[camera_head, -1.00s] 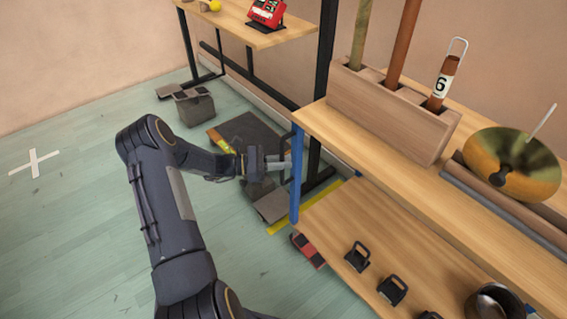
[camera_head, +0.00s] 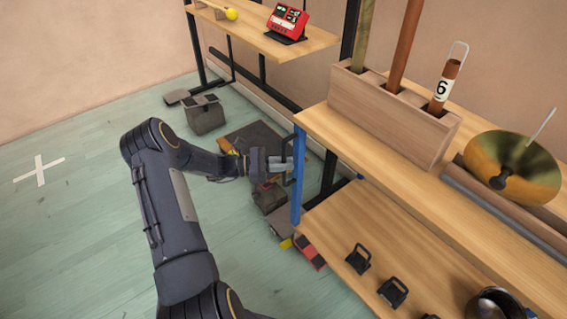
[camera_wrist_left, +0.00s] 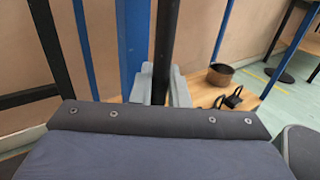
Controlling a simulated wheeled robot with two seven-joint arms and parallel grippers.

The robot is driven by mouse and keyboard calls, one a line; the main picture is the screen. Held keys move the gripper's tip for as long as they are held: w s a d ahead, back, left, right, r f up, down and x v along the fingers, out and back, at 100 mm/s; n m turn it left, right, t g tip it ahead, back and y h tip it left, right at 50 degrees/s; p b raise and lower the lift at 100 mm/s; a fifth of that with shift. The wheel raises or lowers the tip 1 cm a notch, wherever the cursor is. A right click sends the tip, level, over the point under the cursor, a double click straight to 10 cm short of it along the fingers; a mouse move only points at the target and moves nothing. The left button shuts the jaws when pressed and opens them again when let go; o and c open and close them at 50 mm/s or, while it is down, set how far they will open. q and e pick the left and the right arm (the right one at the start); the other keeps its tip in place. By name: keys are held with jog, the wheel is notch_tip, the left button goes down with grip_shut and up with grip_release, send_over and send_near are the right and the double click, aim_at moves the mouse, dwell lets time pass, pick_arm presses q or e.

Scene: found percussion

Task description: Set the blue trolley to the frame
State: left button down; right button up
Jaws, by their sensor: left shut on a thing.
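The blue trolley has blue posts (camera_head: 299,175) and two wooden shelves (camera_head: 340,215), filling the right of the head view. My left gripper (camera_head: 284,165) is shut on its upright black handle (camera_wrist_left: 164,45), beside the near-left blue post. The wrist view shows the grey fingers on both sides of this bar, with a blue post (camera_wrist_left: 131,45) just left of it. A black upright (camera_head: 350,30), perhaps part of the frame, stands behind the trolley; its lower part is mostly hidden. I cannot tell whether the trolley touches it. My right gripper is not in view.
The trolley carries a wooden block with upright tubes (camera_head: 390,115), a bronze bowl (camera_head: 512,170) and small black clamps (camera_head: 392,291). A table with a red device (camera_head: 287,20) stands behind. Grey weights (camera_head: 205,115) lie on the floor. The floor at left is clear.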

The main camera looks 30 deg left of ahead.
pick_arm(q)
jog(key=shift+w+a+r, duration=0.1)
jog(key=shift+w+a, duration=0.05)
jog(key=shift+a, duration=0.15)
jog(key=c, duration=1.7)
grip_release()
jog(key=shift+c, duration=0.2)
jog(key=shift+o, duration=1.2)
jog(key=p+v, duration=0.1)
jog(key=v, duration=0.7)
jog(key=shift+d, duration=0.1)
